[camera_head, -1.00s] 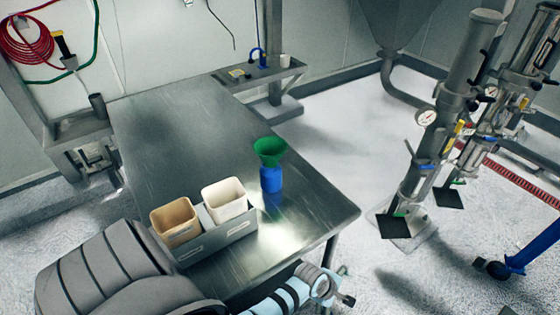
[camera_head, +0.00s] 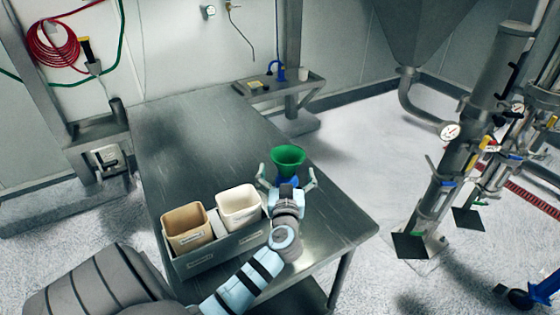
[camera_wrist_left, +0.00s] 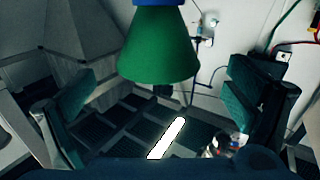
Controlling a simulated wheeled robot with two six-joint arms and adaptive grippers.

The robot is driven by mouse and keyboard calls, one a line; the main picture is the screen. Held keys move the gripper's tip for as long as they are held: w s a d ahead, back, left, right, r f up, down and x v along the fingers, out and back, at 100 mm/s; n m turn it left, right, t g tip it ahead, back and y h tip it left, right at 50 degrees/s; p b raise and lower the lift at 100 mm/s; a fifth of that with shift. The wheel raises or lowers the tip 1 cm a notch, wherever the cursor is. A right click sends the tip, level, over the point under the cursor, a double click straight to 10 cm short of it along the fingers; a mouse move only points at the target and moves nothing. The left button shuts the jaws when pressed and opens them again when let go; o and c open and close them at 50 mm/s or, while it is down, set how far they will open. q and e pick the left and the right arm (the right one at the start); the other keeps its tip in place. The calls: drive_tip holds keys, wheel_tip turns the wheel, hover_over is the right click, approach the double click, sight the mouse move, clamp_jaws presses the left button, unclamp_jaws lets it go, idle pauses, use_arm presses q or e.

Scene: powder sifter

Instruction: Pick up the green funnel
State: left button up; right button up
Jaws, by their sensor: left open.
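The green funnel (camera_head: 288,157) sits upright, wide mouth up, on the blue bottle (camera_head: 283,181) on the metal table. My left gripper (camera_head: 287,176) is open in front of it, with one finger to each side of the bottle and lower funnel; contact cannot be told. The gripper hides most of the bottle. In the left wrist view the funnel (camera_wrist_left: 158,48) appears inverted between the two spread fingers, nearer the top of the picture, with a bit of blue bottle (camera_wrist_left: 158,2) at the top edge. My right gripper is out of view.
A grey metal holder (camera_head: 222,247) with a tan container (camera_head: 187,227) and a white container (camera_head: 239,206) stands left of my left gripper. The steel table (camera_head: 190,150) is clear behind the containers. Its right edge lies right of the funnel.

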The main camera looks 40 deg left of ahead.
sight(288, 147)
use_arm(q)
drive_tip(key=p+x, duration=0.1)
drive_tip(key=x, duration=0.6)
drive_tip(key=shift+d, duration=0.25)
drive_tip(key=c, duration=1.1)
